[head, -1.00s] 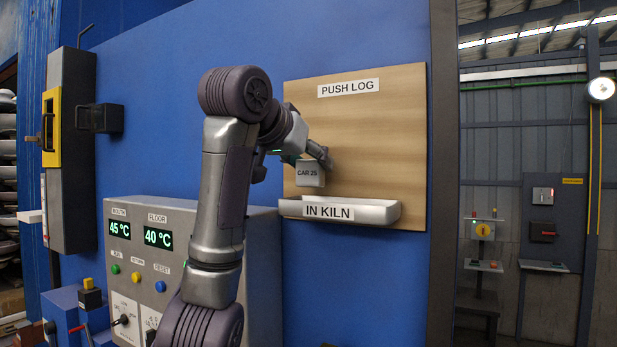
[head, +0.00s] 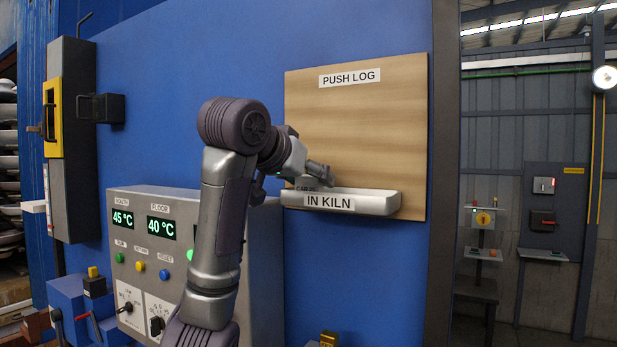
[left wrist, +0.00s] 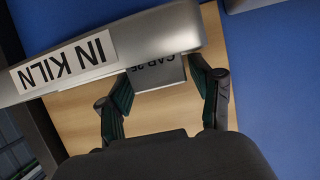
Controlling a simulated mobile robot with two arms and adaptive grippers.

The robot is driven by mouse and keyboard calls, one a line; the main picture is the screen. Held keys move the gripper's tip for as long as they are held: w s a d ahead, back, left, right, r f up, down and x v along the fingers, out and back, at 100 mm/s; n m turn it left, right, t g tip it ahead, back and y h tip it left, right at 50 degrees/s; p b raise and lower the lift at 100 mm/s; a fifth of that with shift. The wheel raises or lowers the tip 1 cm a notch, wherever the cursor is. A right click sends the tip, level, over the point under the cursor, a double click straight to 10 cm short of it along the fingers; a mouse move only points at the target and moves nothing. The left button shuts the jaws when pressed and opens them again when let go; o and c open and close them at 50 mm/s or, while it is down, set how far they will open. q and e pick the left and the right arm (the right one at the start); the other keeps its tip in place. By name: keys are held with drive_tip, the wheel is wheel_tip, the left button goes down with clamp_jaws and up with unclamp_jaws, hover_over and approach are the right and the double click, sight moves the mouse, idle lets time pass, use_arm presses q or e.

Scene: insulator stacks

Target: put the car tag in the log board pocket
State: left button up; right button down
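The car tag (head: 306,185), a small grey plate marked CAR 25, is at the left end of the log board pocket (head: 375,204). Its lower part is hidden behind the pocket's front wall, which bears the IN KILN label. My left gripper (head: 314,178) is just above the pocket, in front of the board. In the left wrist view the gripper (left wrist: 159,80) has a finger against each side edge of the tag (left wrist: 158,73), and the tag's far end passes behind the pocket wall (left wrist: 150,38). Whether the tag touches the pocket's bottom is hidden. My right gripper is not in view.
The wooden PUSH LOG board (head: 385,120) hangs on a blue wall (head: 180,90). A grey control box (head: 262,270) with temperature displays stands below left, behind my left arm. A dark box with a yellow frame (head: 52,118) is at far left.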

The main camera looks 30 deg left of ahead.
use_arm(q)
drive_tip(key=shift+o, duration=0.2)
drive_tip(key=shift+w+a, duration=0.1)
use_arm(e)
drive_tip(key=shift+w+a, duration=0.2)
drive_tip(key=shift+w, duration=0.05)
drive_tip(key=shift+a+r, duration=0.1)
use_arm(q)
drive_tip(key=shift+r, duration=0.2)
drive_tip(key=b+v, duration=0.3)
drive_tip(key=v, duration=0.9)
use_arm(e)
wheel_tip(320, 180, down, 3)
use_arm(q)
drive_tip(key=shift+f, duration=0.1)
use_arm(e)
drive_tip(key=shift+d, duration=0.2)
